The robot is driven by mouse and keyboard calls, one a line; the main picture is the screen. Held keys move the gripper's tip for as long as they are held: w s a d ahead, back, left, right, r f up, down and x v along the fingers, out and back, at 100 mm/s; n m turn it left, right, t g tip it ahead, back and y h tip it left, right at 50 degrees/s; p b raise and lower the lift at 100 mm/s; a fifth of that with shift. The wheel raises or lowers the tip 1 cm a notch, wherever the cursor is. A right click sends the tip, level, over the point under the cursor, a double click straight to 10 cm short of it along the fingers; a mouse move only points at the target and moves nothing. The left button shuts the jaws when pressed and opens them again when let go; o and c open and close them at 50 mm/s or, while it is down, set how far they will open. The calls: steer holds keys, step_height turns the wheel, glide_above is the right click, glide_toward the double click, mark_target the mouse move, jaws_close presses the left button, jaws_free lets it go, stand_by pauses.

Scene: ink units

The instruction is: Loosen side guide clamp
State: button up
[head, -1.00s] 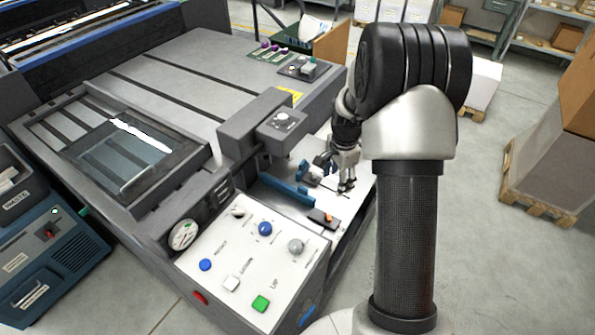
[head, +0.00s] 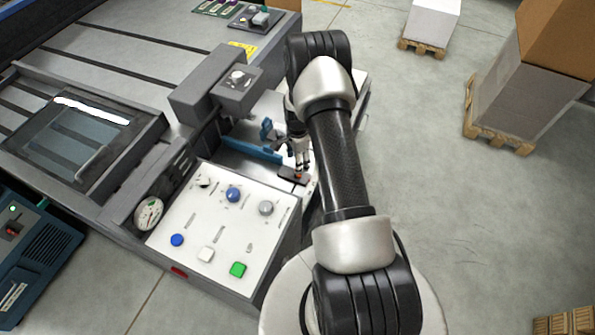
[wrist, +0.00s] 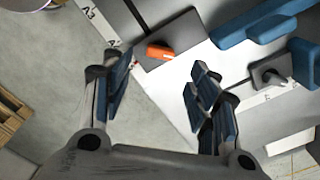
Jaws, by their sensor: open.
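The side guide clamp shows in the wrist view as a dark plate (wrist: 180,32) with an orange lever (wrist: 160,52) on it. In the head view the dark clamp plate (head: 288,172) lies on the white feed table, its orange part close by my gripper (head: 302,163). In the wrist view my gripper (wrist: 160,78) is open and empty, with one finger on each side. The orange lever appears beyond the fingertips, between their lines, and apart from them. A blue guide bar (head: 250,150) lies behind the clamp; blue parts (wrist: 250,42) also show at right in the wrist view.
The control panel (head: 220,222) with buttons and knobs stands in front of the feed table. A grey housing (head: 215,92) rises behind it. A paper size scale (wrist: 98,22) runs along the table edge. Open floor (head: 430,130) lies to the right, with loaded pallets farther off.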

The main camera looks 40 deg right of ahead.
step_height(320, 180, down, 7)
steer(key=shift+r+b, duration=0.1)
steer(key=shift+b, duration=0.55)
steer(key=shift+c, duration=0.6)
steer(key=c, duration=1)
